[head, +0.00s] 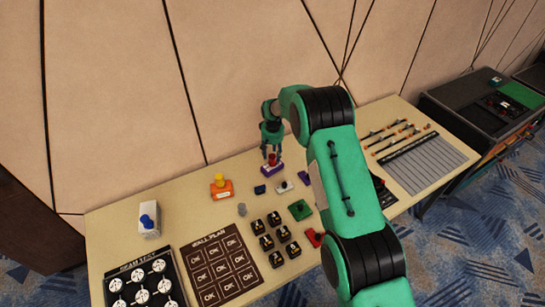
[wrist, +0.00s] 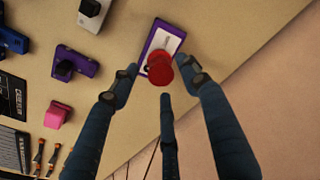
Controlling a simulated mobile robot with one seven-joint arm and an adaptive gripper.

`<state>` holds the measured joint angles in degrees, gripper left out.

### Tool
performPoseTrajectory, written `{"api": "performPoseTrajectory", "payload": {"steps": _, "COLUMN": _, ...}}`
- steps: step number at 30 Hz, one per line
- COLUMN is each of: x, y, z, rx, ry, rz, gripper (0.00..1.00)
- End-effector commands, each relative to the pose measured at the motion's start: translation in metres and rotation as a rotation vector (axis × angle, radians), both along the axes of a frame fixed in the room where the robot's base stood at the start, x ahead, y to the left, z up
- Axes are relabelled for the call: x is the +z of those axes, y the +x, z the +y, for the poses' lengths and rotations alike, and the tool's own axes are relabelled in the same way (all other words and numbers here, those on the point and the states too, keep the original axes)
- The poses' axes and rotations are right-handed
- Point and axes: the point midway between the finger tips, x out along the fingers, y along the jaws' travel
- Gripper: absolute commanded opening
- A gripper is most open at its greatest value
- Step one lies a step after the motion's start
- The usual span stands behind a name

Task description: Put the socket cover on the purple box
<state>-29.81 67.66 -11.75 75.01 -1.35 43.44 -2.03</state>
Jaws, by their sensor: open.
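The purple box (head: 271,170) stands at the back of the table, near the wall. In the wrist view it is a purple block (wrist: 152,39) with a pale label on top. A red rounded piece (wrist: 160,68), which looks like the socket cover, is over one end of the box and seems to stand on it; its underside is hidden. It also shows in the head view (head: 272,159). My gripper (head: 271,151) is right above the box, pointing down. Its three fingers are open around the red piece, with gaps visible in the wrist view (wrist: 163,80).
An orange box (head: 221,189) with a yellow piece on top stands to the left, and a white box (head: 149,219) with a blue piece farther left. Small blue, white, purple and green parts lie nearby. A wall plan board (head: 221,265) lies at the front. The wall is close behind.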

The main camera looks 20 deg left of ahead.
Motion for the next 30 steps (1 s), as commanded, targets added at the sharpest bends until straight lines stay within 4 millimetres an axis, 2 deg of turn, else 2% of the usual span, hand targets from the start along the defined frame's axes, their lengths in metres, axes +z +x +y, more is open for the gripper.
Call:
{"api": "performPoseTrajectory", "payload": {"steps": 9, "x": 0.05, "y": -0.004, "z": -0.001, "rx": 0.0, "ry": 0.001, "rz": -0.002, "gripper": 0.46}}
{"api": "performPoseTrajectory", "payload": {"steps": 16, "x": 0.078, "y": -0.007, "z": -0.002, "rx": 0.0, "ry": 0.001, "rz": -0.002, "gripper": 0.46}}
{"api": "performPoseTrajectory", "payload": {"steps": 21, "x": 0.087, "y": -0.008, "z": -0.003, "rx": 0.0, "ry": 0.0, "rz": 0.0, "gripper": 0.46}}
{"api": "performPoseTrajectory", "payload": {"steps": 30, "x": 0.089, "y": -0.008, "z": -0.003, "rx": 0.0, "ry": 0.0, "rz": 0.0, "gripper": 0.46}}
